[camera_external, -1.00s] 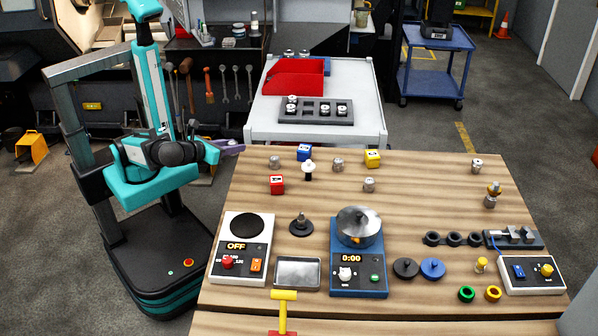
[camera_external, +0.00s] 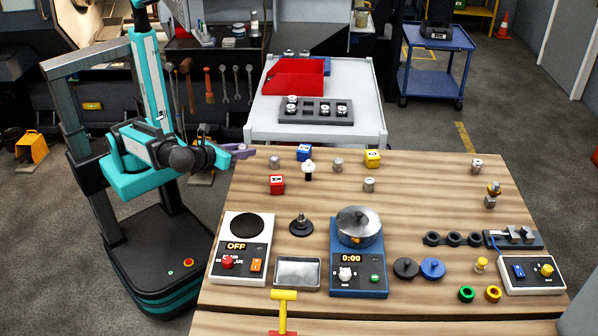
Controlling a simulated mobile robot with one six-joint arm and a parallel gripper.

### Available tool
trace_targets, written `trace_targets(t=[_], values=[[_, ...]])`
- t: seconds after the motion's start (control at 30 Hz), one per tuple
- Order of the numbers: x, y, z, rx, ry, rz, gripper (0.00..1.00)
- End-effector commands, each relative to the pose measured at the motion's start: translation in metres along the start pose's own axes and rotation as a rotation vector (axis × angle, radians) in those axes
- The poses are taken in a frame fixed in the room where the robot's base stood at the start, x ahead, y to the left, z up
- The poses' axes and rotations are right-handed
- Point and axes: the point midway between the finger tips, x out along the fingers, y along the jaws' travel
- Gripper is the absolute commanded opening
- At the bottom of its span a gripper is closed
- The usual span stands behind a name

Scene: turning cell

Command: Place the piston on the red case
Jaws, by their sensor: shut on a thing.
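My gripper (camera_external: 241,152), with purple fingers, is over the table's far left corner. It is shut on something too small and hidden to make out. Small silver piston-like cylinders stand on the wooden table: one (camera_external: 274,162) just right of my fingertips and apart from them, one (camera_external: 338,164) in the middle, and others further right. A red open bin (camera_external: 292,77) stands on the white cart behind the table. A red cube with a white label (camera_external: 277,184) sits on the table; I cannot tell which of the two is the red case.
A dark grey tray (camera_external: 316,112) with several silver parts lies on the white cart (camera_external: 262,127). Blue (camera_external: 304,153) and yellow (camera_external: 372,158) cubes and a white-topped post (camera_external: 308,168) stand near the table's far edge. A scale-like device (camera_external: 240,250) and a pot (camera_external: 358,228) are nearer.

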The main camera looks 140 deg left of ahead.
Motion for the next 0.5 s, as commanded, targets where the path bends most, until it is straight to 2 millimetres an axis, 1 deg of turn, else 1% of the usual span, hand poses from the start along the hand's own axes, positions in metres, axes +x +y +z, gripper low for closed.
trace_targets(t=[0.03,0.5], values=[[-0.0013,-0.0007,0.0041,0.001,-0.001,0.000,0.03],[0.0004,-0.0073,0.0039,0.001,0.000,0.000,0.03]])
